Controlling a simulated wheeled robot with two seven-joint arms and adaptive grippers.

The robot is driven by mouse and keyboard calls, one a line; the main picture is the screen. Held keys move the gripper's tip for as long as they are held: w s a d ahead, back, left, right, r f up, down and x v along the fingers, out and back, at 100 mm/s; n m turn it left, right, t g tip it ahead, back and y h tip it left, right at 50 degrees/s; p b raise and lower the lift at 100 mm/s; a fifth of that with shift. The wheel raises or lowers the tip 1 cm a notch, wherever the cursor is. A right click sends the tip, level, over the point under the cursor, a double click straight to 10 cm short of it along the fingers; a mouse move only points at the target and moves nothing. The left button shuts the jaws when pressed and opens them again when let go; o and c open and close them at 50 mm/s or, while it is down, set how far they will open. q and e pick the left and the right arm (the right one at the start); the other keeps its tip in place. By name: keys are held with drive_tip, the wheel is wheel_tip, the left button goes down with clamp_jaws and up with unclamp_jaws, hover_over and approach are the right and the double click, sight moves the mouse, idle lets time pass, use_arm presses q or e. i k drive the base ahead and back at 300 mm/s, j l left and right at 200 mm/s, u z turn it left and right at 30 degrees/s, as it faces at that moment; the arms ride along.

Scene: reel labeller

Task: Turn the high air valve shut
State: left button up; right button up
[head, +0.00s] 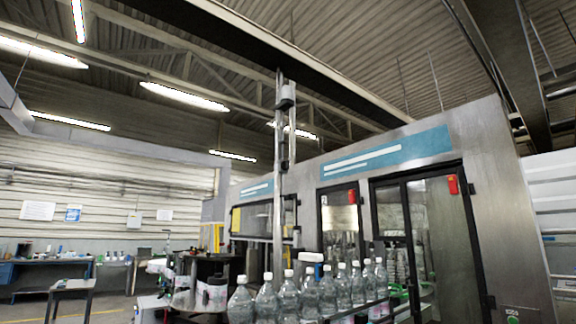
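A tall grey metal post (278,190) rises in the middle, up towards the roof beam. Near its top sits a small light-grey fitting (287,92), with a thin pipe (292,135) running down beside the post. This may be the high air valve, but no handle is clear enough to tell whether it is open or shut. Neither of my grippers shows in the head view.
A row of clear bottles with white caps (309,297) stands low in front. Behind is a steel machine (485,150) with dark-framed glass doors (445,235) and red door fittings (453,185). Workbenches (50,262) stand far left. The space around the post's upper part looks clear.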

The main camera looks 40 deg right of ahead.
sight(284, 164)
drive_tip(key=i+l+u, duration=0.15)
drive_tip(key=l, duration=0.65)
drive_tip(key=i+l+u, duration=0.15)
drive_tip(key=i+l, duration=0.15)
drive_tip(key=l, duration=0.5)
drive_tip(key=i+l+u, duration=0.15)
drive_tip(key=l, duration=0.65)
drive_tip(key=i+l+u, duration=0.15)
drive_tip(key=l, duration=0.7)
drive_tip(key=l+u, duration=0.15)
drive_tip(key=l, duration=0.65)
drive_tip(key=j+u, duration=0.1)
